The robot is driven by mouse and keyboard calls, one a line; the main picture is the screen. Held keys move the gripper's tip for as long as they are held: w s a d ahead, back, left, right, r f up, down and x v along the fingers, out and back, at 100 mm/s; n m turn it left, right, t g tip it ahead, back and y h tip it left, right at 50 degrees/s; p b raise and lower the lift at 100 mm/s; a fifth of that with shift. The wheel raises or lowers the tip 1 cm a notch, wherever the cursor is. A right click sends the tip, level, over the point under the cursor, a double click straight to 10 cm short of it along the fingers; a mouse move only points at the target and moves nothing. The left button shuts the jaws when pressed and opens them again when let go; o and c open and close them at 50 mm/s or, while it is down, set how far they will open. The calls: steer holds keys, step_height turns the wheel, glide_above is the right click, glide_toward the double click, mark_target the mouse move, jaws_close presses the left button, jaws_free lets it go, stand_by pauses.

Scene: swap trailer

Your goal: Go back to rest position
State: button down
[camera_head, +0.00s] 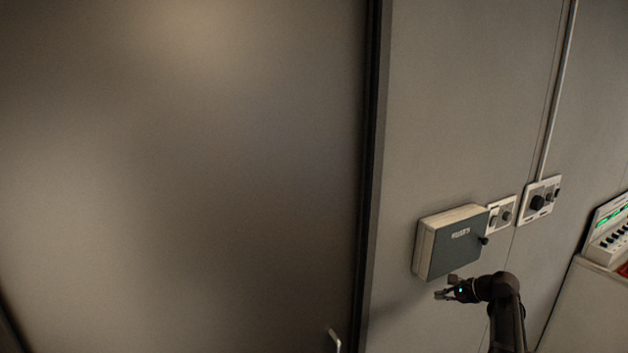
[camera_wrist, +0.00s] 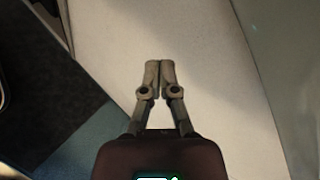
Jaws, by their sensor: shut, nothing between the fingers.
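My gripper (camera_head: 446,293) is at the lower right in the head view, just below a grey wall box with a pale side. In the wrist view my gripper (camera_wrist: 160,64) points up the picture with its two fingers together and nothing between them. Pale surface lies behind the fingertips. My dark arm rises from the bottom edge of the head view to the gripper.
The wall box (camera_head: 453,245) has a dark knob. Two switch panels (camera_head: 501,214) (camera_head: 540,200) sit right of it, with a conduit (camera_head: 556,95) above. A large door (camera_head: 180,180) with a handle (camera_head: 334,340) fills the left. A console (camera_head: 608,236) stands far right.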

steer(key=s+a+f+n+g+h+b, duration=0.1)
steer(key=s+a+f+n+g+h, duration=0.2)
steer(key=s+a+n, duration=0.5)
steer(key=s+a+f+n+g+h+b, duration=0.2)
steer(key=s+a+f+n+g+h, duration=0.2)
steer(key=s+a+f+n, duration=0.4)
steer(key=shift+s+a+n+h, duration=0.6)
steer(key=shift+s+a+n, duration=0.2)
steer(key=shift+s+a, duration=1.75)
steer(key=shift+s+d, duration=0.1)
steer(key=shift+d, duration=0.1)
